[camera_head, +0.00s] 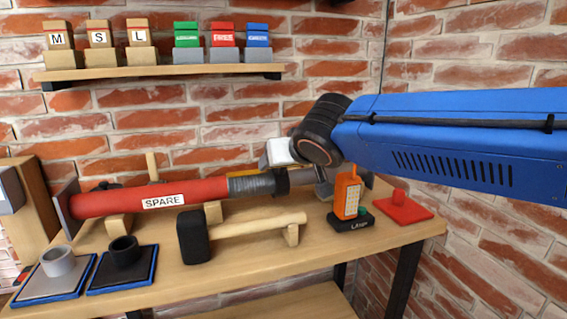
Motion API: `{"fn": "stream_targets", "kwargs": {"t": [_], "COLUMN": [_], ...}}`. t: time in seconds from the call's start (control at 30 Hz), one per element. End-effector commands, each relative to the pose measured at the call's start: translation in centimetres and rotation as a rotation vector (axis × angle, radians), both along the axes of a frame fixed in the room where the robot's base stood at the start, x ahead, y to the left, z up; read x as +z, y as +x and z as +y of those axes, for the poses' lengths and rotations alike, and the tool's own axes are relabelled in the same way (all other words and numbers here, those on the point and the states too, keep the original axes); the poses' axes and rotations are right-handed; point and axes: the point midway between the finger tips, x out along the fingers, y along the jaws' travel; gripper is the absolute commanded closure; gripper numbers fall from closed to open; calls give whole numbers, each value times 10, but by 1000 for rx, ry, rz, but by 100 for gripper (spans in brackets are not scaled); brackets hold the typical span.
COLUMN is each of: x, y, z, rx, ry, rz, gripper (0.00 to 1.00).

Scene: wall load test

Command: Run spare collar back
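The spare prop (120,199) is a red tube with a white "SPARE" label, lying sideways on wooden cradles. A grey threaded section (252,185) comes out of its right end. A dark ring, which looks like the collar (281,182), sits at the right end of the thread. My gripper (296,168) is beside this ring, under my black wrist. A pale part of it shows at the upper left and a grey part at the lower right. My wrist hides most of it, so I cannot tell whether its fingers touch the collar.
A mallet (195,237) rests in front of the prop. A grey cup (57,261) and black cup (124,251) stand on pads at front left. A shelf (160,71) holds labelled blocks.

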Motion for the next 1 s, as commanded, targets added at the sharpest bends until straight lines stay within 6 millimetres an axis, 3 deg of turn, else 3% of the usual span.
{"fn": "stream_targets", "kwargs": {"t": [0.7,0.73,0.8,1.0], "x": [4,4,4,2], "y": [-1,-1,0,0], "z": [0,0,0,0], "rx": [0,0,0,1], "ry": [3,3,3,1], "rz": [-5,-5,-5,-3], "gripper": [70,25,11,11]}}
